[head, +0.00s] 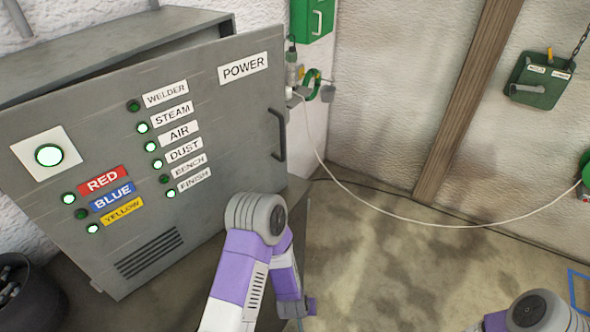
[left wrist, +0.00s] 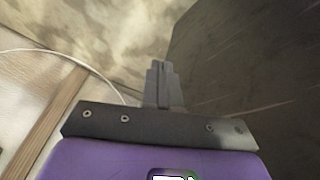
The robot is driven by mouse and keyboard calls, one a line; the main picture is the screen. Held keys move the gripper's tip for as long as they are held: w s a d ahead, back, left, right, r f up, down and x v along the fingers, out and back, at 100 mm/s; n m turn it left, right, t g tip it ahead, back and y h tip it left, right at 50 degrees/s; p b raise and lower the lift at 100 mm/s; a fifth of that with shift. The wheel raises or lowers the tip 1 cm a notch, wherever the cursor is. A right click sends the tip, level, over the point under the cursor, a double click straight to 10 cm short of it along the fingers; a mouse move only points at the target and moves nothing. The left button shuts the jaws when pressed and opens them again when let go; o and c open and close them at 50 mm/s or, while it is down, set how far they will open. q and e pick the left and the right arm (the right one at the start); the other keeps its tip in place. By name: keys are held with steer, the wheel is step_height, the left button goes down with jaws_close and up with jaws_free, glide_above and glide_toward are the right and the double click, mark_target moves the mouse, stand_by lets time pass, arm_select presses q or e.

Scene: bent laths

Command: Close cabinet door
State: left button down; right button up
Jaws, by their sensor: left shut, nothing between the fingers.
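The grey cabinet door (head: 215,120) carries labels, lamps and a dark bar handle (head: 280,135) near its right edge. It stands ajar: a dark gap shows between its top edge and the grey cabinet (head: 110,45) behind it, wider toward the right. My left arm reaches up in front of the door's lower right part in the head view; its gripper cannot be made out there. In the left wrist view my left gripper (left wrist: 162,84) is shut and empty. A dark grey panel (left wrist: 250,75) fills the right of that view; contact cannot be told. My right gripper is out of view.
A dark bin (head: 25,295) stands at lower left. A pale cable (head: 400,218) hangs across from the wall to a green fitting at right. A wooden post (head: 465,105) and a green box (head: 538,82) are on the wall. The concrete floor (head: 390,265) right of the cabinet is clear.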

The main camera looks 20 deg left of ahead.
arm_select(q)
steer(key=w+a+r+n+t+y+p, duration=0.1)
steer(key=w+a+r+t+y, duration=0.35)
steer(key=w+r, duration=0.45)
steer(key=n+g+y+p, duration=0.2)
steer(key=n+y+p, duration=0.1)
steer(key=n+y, duration=0.8)
glide_toward(274, 174)
steer(key=a, duration=0.2)
steer(key=w+a+m+y, duration=0.1)
steer(key=a, duration=0.1)
steer(key=w+a+f+m, duration=0.1)
steer(key=a, duration=0.1)
steer(key=shift+w+a+f+y+p, duration=0.15)
steer(key=shift+w+y+p, duration=0.1)
steer(key=shift+p, duration=0.15)
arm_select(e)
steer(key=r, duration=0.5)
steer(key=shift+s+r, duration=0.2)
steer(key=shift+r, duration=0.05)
